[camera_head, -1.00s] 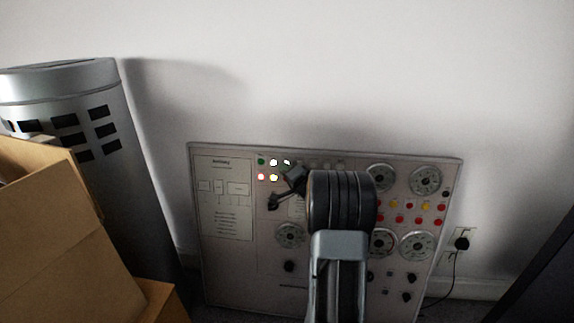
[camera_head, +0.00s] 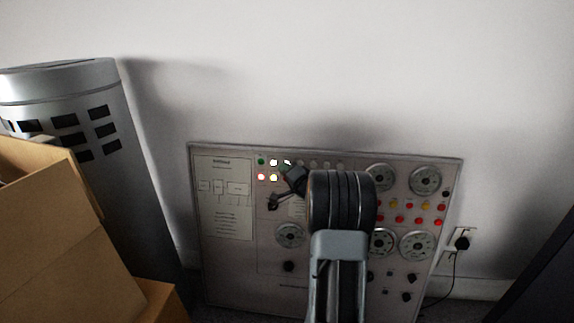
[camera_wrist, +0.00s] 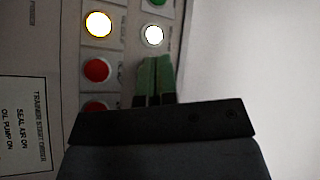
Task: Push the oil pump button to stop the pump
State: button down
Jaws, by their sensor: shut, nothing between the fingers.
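The control panel (camera_head: 222,258) leans against the wall, with buttons and lamps at its top left. In the wrist view my gripper's green fingertips (camera_wrist: 155,76) are together and empty, just below a lit white button (camera_wrist: 153,35). They cover the spot below it on the panel; contact cannot be told. A lit yellow button (camera_wrist: 98,24), a red button (camera_wrist: 97,70) and a partly hidden red button (camera_wrist: 95,105) stand to the left. A label (camera_wrist: 22,125) mentions "oil pump on". Which button is the oil pump's cannot be told. In the head view my arm hides the panel's middle.
Round gauges (camera_head: 425,180) and rows of red and yellow buttons (camera_head: 400,219) fill the panel's right side. A grey cylinder (camera_head: 110,185) and cardboard boxes (camera_head: 60,250) stand on the left. A plug with a cable (camera_head: 461,243) is at the right. The wall above is clear.

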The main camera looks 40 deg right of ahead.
jog(key=shift+w+d, duration=0.15)
jog(key=shift+w+d+p, duration=0.2)
jog(key=shift+p, duration=0.15)
jog(key=shift+w+d+f, duration=0.15)
jog(key=shift+w+d, duration=0.1)
dwell(0.9)
jog(key=shift+s+a, duration=0.1)
dwell(0.3)
jog(key=shift+s+a+r+p, duration=0.2)
jog(key=shift+s+a+p, duration=0.25)
jog(key=shift+s, duration=0.05)
jog(key=shift+s+a+r+p, duration=0.25)
jog(key=shift+s+a, duration=0.6)
jog(key=shift+s, duration=0.05)
jog(key=shift+s+a+r+p, duration=0.2)
jog(key=shift+s+a+p, duration=0.05)
jog(key=shift+s+a, duration=0.6)
